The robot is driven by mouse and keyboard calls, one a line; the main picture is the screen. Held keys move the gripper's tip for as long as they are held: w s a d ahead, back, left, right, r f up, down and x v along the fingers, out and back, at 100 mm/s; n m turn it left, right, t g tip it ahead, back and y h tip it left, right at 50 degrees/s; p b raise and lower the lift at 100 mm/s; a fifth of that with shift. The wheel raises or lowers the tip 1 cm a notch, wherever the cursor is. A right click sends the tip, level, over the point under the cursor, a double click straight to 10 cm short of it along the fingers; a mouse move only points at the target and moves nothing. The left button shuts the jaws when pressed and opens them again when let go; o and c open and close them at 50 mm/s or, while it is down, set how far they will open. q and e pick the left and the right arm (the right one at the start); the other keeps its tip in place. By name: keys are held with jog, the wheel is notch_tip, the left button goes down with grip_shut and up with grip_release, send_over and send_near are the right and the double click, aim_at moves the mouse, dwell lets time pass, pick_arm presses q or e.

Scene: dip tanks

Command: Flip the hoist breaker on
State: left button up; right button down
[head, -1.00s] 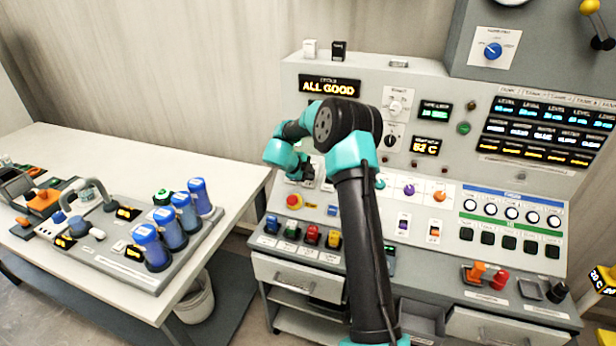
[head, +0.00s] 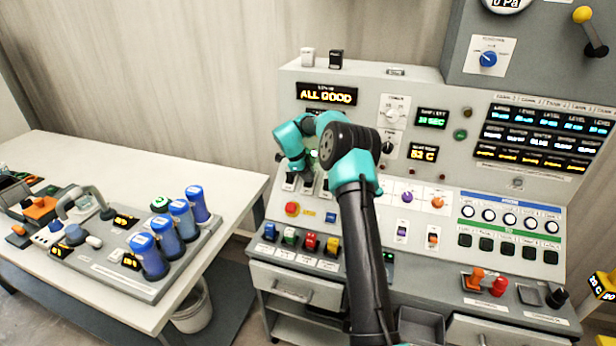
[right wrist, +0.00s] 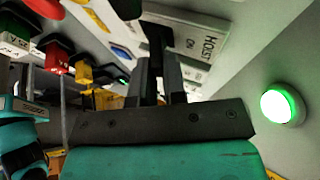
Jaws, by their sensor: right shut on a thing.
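The hoist breaker is on the grey console's sloped panel. Its black lever (right wrist: 157,38) shows in the right wrist view beside a white plate (right wrist: 192,42) marked HOIST and ON. My right gripper (right wrist: 160,75) is shut on this lever, with one dark finger on each side. The fingers hide part of it, so I cannot tell which way it is thrown. In the head view the right gripper (head: 308,178) is small against the panel, among dark switches. My left gripper is in neither view.
A lit green lamp (right wrist: 282,105) is close to the gripper. A red emergency button (head: 292,209) and coloured switches sit lower on the console. The display (head: 328,94) reads ALL GOOD.

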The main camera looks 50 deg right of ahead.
jog(key=c, duration=1.2)
grip_release()
jog(key=shift+r, duration=0.1)
jog(key=v, duration=1.7)
jog(key=shift+a, duration=0.15)
